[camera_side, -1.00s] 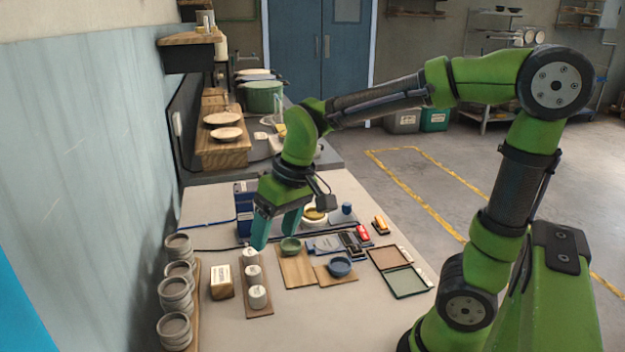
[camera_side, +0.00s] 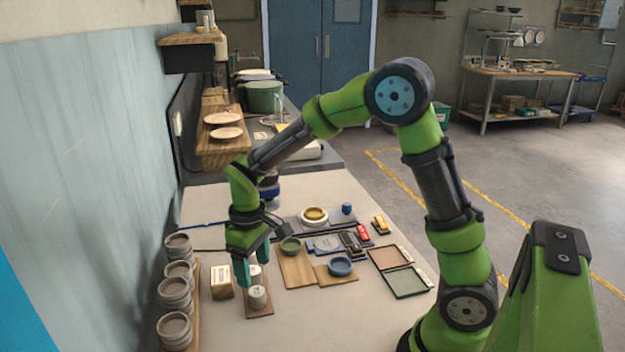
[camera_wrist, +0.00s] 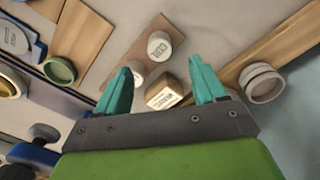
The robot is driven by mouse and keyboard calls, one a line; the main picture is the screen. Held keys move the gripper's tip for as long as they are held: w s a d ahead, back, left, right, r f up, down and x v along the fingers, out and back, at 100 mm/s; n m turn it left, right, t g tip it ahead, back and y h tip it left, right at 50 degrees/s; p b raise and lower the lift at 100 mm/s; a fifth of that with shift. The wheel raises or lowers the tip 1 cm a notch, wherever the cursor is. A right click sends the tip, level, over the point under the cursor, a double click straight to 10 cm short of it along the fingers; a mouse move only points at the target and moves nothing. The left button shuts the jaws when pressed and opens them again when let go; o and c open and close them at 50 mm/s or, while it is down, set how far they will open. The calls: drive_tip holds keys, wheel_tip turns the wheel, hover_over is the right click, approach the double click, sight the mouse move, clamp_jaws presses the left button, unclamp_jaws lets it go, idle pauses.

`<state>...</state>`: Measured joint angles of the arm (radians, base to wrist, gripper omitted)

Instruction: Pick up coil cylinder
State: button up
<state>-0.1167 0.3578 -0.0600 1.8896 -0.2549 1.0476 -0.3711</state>
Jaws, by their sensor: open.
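Small white cylinders stand in a row on a narrow wooden strip (camera_side: 262,310). The front cylinder (camera_side: 257,297) is clear in the side view; another behind it is partly covered by my gripper. In the wrist view, one labelled cylinder (camera_wrist: 160,45) shows between and beyond my fingertips, and a second (camera_wrist: 136,68) is beside the left finger. I cannot surely read which one is the coil cylinder. My gripper (camera_side: 252,272) is open, pointing down over the row, with nothing held. Its teal fingers also show in the wrist view (camera_wrist: 160,68).
A labelled wooden block (camera_side: 221,281) stands just left of the row and between the fingers in the wrist view (camera_wrist: 165,92). Stacked grey rings (camera_side: 175,297) stand at far left. Wooden boards with a green bowl (camera_side: 290,246) and a blue bowl (camera_side: 340,266) lie right.

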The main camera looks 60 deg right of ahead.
sight(258, 291)
drive_tip(key=shift+s+d+f, duration=0.1)
drive_tip(key=shift+f, duration=3.25)
drive_tip(key=c, duration=1.2)
